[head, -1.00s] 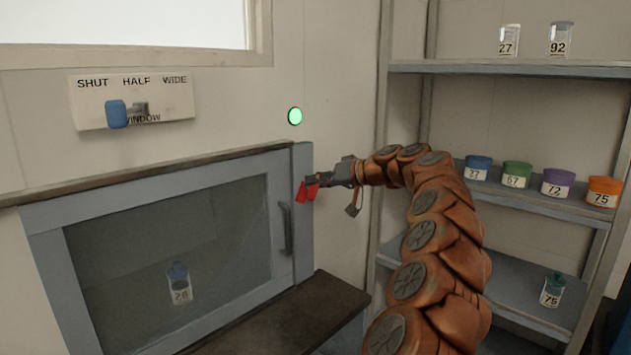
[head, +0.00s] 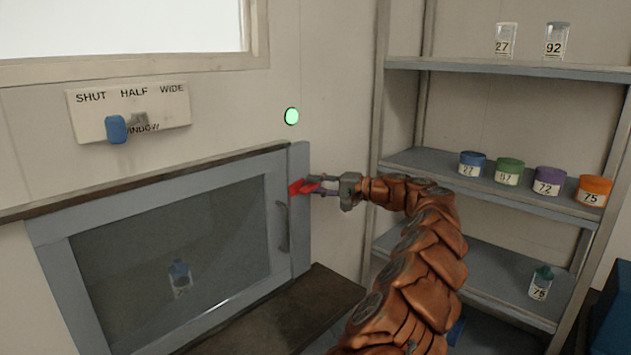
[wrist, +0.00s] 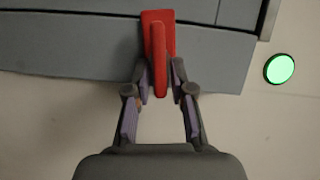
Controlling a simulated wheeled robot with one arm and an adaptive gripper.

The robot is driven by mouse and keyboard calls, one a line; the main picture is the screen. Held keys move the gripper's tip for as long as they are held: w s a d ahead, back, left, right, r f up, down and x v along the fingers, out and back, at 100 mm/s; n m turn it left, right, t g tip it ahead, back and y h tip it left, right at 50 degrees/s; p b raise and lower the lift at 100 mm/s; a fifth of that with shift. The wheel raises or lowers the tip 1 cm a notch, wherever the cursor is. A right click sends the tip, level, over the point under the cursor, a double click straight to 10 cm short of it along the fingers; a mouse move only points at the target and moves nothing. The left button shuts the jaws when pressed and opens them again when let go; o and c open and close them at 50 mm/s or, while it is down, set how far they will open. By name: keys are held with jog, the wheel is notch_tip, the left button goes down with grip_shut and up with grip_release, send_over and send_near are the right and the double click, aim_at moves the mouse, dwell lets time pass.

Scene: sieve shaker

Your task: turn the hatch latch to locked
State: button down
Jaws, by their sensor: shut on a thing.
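The red hatch latch (head: 297,187) sits on the grey frame at the right edge of the glass-fronted hatch (head: 52,235). In the wrist view the red latch (wrist: 159,60) shows as a raised bar on a red plate. My gripper (head: 318,186) reaches in from the right at the latch's height. In the wrist view my gripper (wrist: 160,88) has its two fingertips on either side of the red bar, shut on it. The fingertips hide part of the bar's sides. The hatch is closed, with its handle (head: 283,226) below and left of the latch.
A green round light (head: 291,116) is on the wall above the latch. A window slider panel (head: 85,120) is at the upper left. A shelf (head: 420,160) with several jars stands right of my arm. A jar (head: 180,279) shows behind the hatch glass. A dark ledge (head: 325,290) lies below.

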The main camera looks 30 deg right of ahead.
jog(key=shift+f+m+y, duration=0.15)
jog(key=shift+m+y, duration=0.15)
jog(key=shift+m, duration=0.4)
jog(key=shift+t, duration=0.3)
jog(key=c, duration=1.2)
grip_release()
jog(key=v, duration=1.2)
